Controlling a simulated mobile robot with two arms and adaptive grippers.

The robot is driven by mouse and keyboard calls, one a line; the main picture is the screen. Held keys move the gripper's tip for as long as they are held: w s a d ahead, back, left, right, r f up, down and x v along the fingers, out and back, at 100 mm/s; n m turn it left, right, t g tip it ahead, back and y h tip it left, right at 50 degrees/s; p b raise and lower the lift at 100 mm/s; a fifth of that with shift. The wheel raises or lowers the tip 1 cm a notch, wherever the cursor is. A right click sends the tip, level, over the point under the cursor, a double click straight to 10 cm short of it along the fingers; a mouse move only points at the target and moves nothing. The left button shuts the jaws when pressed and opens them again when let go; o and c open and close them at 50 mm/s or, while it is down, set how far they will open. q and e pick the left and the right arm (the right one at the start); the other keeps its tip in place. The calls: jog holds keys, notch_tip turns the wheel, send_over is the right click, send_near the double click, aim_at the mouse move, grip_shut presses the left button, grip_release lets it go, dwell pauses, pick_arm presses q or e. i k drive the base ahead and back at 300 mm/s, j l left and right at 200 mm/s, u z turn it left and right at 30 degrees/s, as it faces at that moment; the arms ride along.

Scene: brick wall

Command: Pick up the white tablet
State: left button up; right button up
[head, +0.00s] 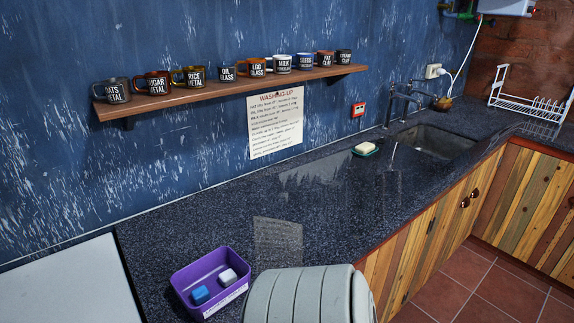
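A small white tablet (228,276) lies in an open purple tub (182,283) on the dark counter, near the bottom of the head view. A blue tablet (200,295) lies beside it in the tub, to its left and nearer to me. The tub has a white label with writing on its front side, too small to read. Neither of my grippers is in view.
A grey ribbed rounded form (300,297), which I cannot identify, hides the counter's front right of the tub. Soap sits on a green dish (365,150) near the sink (435,142). Labelled mugs stand on a wooden shelf (235,87). The middle counter (200,217) is clear.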

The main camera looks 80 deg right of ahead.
aim_at(227, 277)
jog(key=z, duration=0.45)
jog(key=k+z, duration=0.1)
jog(key=z, duration=0.4)
jog(key=k+z, duration=0.1)
jog(key=z, duration=0.8)
jog(key=l+u, duration=0.15)
jog(key=u, duration=0.35)
jog(key=l+u, duration=0.15)
jog(key=u, duration=0.3)
jog(key=l+u, duration=0.15)
jog(key=u, duration=0.35)
